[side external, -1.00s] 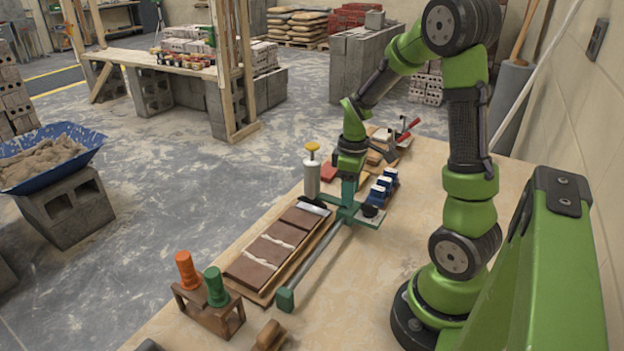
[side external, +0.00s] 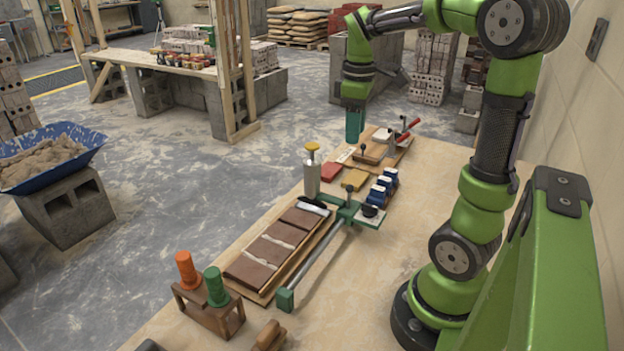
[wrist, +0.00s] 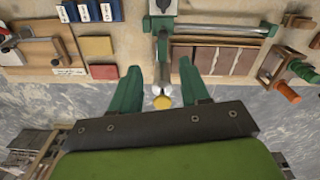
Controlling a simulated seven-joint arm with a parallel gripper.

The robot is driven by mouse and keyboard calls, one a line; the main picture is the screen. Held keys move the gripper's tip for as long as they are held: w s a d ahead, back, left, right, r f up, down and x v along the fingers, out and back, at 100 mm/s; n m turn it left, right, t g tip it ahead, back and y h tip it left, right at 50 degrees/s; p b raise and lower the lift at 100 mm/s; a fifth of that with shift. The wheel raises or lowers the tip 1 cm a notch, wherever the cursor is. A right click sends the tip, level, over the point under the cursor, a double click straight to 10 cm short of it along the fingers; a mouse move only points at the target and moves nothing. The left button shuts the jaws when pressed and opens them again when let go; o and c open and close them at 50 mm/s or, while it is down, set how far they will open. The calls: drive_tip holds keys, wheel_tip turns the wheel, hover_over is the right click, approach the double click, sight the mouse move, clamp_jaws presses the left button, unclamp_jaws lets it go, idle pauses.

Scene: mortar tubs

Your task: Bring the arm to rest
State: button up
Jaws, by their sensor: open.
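My gripper (side external: 354,124) hangs in the air above the far part of the bench, fingers pointing down, clear of everything below it. In the wrist view its two green fingers (wrist: 161,90) stand apart with nothing held between them.
A green rail tool (side external: 345,210) lies beside a board of brown tiles (side external: 270,252). Blue blocks (side external: 384,186), red and yellow pads (side external: 354,179) and a board with red-handled clamps (side external: 400,143) are farther back. A rack (side external: 212,311) holds orange and green cylinders. Bare bench lies right of the rail.

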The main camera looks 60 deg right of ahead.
drive_tip(key=s+a+m+t+y, duration=0.2)
drive_tip(key=a+m+t, duration=0.4)
drive_tip(key=a, duration=1.5)
drive_tip(key=shift+s+a+t, duration=0.15)
drive_tip(key=shift+s+t, duration=0.4)
drive_tip(key=shift+t, duration=0.05)
